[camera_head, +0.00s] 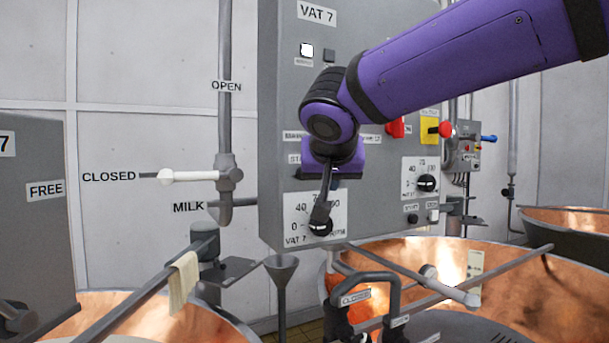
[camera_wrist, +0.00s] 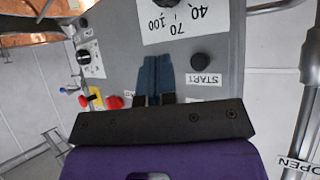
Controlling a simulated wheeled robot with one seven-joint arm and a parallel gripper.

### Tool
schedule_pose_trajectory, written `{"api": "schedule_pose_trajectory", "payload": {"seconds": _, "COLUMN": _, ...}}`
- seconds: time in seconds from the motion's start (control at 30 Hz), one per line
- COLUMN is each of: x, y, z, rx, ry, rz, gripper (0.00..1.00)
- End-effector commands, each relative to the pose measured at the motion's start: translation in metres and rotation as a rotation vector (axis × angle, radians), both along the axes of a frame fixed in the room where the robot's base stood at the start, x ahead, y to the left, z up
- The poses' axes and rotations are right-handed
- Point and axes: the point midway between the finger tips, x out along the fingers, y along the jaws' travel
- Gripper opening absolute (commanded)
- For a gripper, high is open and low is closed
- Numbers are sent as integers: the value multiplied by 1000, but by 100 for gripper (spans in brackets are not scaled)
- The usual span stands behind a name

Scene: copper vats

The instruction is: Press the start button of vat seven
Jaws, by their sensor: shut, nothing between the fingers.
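The grey control panel (camera_head: 275,120) carries a VAT 7 sign (camera_head: 317,13) at its top. In the wrist view, which sees the panel upside down, a dark round button (camera_wrist: 201,61) sits beside a START label (camera_wrist: 203,79). My gripper (camera_wrist: 154,60) is shut and empty, its fingertips just left of that button in this picture. In the head view my gripper (camera_head: 320,212) hangs in front of the panel, over the temperature scale plate (camera_head: 299,204). My wrist covers most of a START label (camera_head: 294,159); the button there is hidden. Whether the fingertips touch the panel, I cannot tell.
Copper vats (camera_head: 470,260) and pipe handles (camera_head: 395,275) lie below.

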Motion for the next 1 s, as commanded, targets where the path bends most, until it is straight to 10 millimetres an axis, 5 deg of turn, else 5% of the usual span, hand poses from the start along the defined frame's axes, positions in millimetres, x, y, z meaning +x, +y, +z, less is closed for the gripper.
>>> {"api": "schedule_pose_trajectory", "payload": {"seconds": 0.5, "x": 54, "y": 23, "z": 0, "rx": 0, "ry": 1, "rz": -1, "gripper": 0}}
{"api": "schedule_pose_trajectory", "payload": {"seconds": 1.0, "x": 61, "y": 25, "z": 0, "rx": 0, "ry": 0, "rz": 0, "gripper": 0}}
